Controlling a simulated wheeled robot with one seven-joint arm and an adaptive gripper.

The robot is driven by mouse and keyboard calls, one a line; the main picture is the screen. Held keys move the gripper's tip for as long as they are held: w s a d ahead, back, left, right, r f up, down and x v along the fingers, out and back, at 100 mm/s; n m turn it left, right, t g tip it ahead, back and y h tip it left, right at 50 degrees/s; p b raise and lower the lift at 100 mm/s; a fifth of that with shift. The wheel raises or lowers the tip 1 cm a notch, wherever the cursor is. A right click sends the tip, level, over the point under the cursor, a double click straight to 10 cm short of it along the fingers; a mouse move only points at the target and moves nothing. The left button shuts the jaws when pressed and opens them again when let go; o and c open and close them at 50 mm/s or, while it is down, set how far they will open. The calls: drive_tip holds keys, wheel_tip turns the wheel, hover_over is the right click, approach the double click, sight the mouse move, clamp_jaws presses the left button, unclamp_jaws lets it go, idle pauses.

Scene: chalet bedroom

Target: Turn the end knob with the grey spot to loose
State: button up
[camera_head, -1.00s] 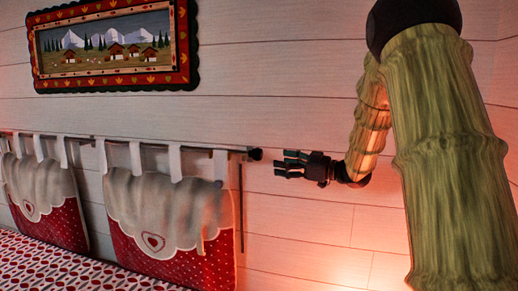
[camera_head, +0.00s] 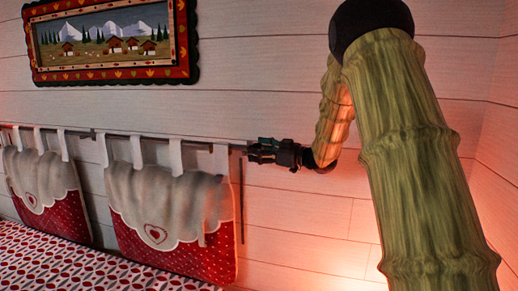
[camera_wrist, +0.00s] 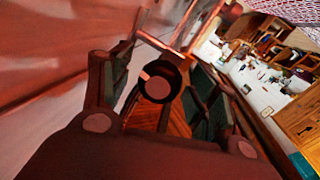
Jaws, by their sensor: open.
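The end knob (camera_wrist: 170,77) shows in the wrist view as a dark round ring with a lighter reddish face. A small pale spot (camera_wrist: 144,76) sits on its left rim; its exact colour is hard to tell in the red light. My gripper (camera_head: 256,150) is open at the right end of the rail (camera_head: 205,146) in the head view and hides the knob there. In the wrist view its two fingers stand on either side of the knob, which lies between them. I cannot tell whether either finger touches it.
Two red and white cushions (camera_head: 185,256) hang by white loops from the rail, left of my gripper. A thin dark rod (camera_head: 242,200) hangs just below my gripper. A framed mountain picture (camera_head: 188,76) is on the wall above. The wall right of the rail is bare.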

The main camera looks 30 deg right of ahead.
drive_tip(key=shift+w, duration=0.1)
drive_tip(key=c, duration=1)
drive_tip(key=shift+c, duration=0.2)
drive_tip(key=shift+f+b, duration=0.1)
drive_tip(key=shift+b, duration=0.3)
drive_tip(key=shift+f+n+b, duration=0.15)
drive_tip(key=shift+n+b, duration=0.55)
drive_tip(key=shift+b, duration=0.2)
drive_tip(key=shift+r+n+b, duration=0.25)
drive_tip(key=shift+n+b, duration=0.55)
drive_tip(key=shift+b, duration=0.15)
drive_tip(key=o, duration=1)
drive_tip(key=shift+o, duration=0.2)
